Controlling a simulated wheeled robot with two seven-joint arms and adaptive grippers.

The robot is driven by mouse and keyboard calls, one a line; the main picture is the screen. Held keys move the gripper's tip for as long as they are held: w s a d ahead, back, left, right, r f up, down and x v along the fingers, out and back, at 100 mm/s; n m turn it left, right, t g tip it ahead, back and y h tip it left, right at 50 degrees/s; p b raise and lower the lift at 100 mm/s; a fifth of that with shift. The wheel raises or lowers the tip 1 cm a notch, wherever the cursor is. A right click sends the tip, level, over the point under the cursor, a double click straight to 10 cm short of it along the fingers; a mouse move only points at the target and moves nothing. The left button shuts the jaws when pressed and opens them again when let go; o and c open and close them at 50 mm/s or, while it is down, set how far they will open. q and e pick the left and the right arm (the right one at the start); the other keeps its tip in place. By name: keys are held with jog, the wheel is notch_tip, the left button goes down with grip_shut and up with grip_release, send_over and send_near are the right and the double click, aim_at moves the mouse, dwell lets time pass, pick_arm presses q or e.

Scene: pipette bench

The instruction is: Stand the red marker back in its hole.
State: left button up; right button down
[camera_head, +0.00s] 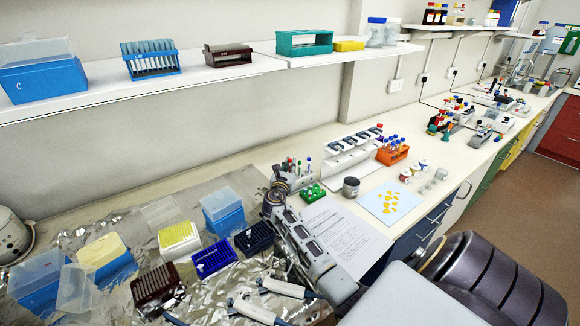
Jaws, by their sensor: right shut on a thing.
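My right gripper (278,188) is at the centre, at the left side of a small pale marker holder (302,181) on the bench. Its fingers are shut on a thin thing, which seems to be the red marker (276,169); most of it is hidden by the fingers. Several markers with dark, green and blue caps stand upright in the holder. The gripper hides the holder's left part, so I cannot tell whether the held marker touches it. My left gripper is not in view.
A white pipette stand (350,154) and an orange tube rack (392,153) are behind. Tip boxes (213,259) and pipettes (285,288) lie on foil at left. A printed sheet (345,236) lies in front.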

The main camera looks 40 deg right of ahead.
jog(key=shift+f, duration=0.45)
jog(key=c, duration=1.4)
grip_release()
jog(key=v, duration=1.2)
